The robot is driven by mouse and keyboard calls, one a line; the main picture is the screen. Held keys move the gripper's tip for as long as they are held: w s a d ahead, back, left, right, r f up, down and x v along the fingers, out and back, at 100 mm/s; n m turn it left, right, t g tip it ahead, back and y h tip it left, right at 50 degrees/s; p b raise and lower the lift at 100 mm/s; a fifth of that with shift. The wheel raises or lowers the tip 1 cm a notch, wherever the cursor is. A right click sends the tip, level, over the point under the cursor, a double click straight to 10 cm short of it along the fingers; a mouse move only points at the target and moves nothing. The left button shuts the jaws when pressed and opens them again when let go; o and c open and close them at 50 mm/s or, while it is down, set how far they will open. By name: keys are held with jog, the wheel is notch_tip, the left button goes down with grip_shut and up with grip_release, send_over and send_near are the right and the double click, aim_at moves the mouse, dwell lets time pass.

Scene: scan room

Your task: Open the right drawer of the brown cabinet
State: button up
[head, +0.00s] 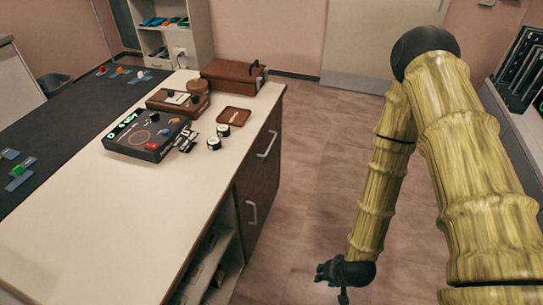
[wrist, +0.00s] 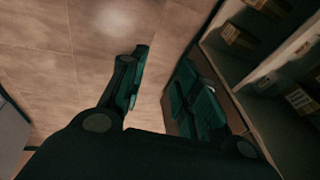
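The brown cabinet front (head: 258,180) is under the right side of a pale countertop in the head view. It has two metal bar handles, a farther one (head: 268,144) and a nearer one (head: 252,213). Both fronts look shut. My gripper (head: 335,276) hangs low over the floor, right of the cabinet and apart from it. In the wrist view my gripper (wrist: 163,60) has its two dark green fingers spread, with floor between them. A brown panel (wrist: 174,112) shows partly behind the right finger.
The countertop (head: 110,225) carries a dark control box (head: 147,136), a brown case (head: 232,76), a small tray (head: 234,116) and small dials. Open shelves with boxes (wrist: 238,36) lie right of my gripper. The floor (head: 315,150) beside the cabinet is clear.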

jog(key=w+a+f+m+t+y+b, duration=0.1)
jog(key=w+a+t+b, duration=0.2)
jog(key=w, duration=0.5)
jog(key=w+a+f+m+y+b, duration=0.1)
jog(key=w+a+m+b, duration=0.1)
jog(key=w+b, duration=0.5)
jog(key=w+a+f+m+t+y+b, duration=0.1)
jog(key=w+a+t+b, duration=0.15)
jog(key=w, duration=0.55)
jog(key=w+a+r+m+t+y+b, duration=0.1)
jog(key=w+a+r+m+t+b, duration=0.15)
jog(key=w+r+b, duration=0.55)
jog(key=w+a+r+m+t+y+b, duration=0.1)
jog(key=w+a+r+m+t+b, duration=0.15)
jog(key=w+r+b, duration=0.6)
jog(key=w+a+f, duration=0.2)
jog(key=w, duration=0.4)
jog(key=w+a+f+n, duration=0.1)
jog(key=w+a+f, duration=0.1)
jog(key=w, duration=0.3)
jog(key=shift+w+a+f+t, duration=0.15)
jog(key=shift+w+f+t, duration=0.25)
jog(key=shift+f, duration=0.3)
jog(key=shift+s, duration=0.1)
grip_shut()
